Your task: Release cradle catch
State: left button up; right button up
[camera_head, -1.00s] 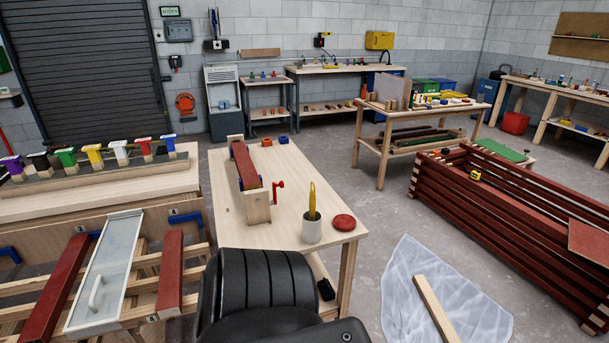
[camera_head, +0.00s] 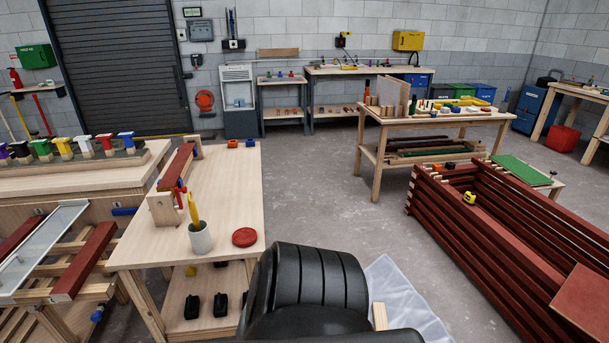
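A wooden cradle (camera_head: 162,209) stands on the light wooden workbench (camera_head: 225,182) at the left of the middle. A dark red batten (camera_head: 177,165) lies lengthwise in it between its end blocks. A small red part (camera_head: 181,188), possibly the catch, shows at the cradle's near end, partly behind a yellow-handled tool. I cannot tell its position. Neither of my grippers shows in this view.

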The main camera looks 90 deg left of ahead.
aim_at(180, 206)
jog(key=u, duration=4.3)
jog(key=k, duration=0.65)
jog(key=z, duration=0.5)
jog(key=i, duration=0.9)
jog(key=z, duration=1.1)
jog(key=i, duration=0.3)
jog(key=u, duration=0.15)
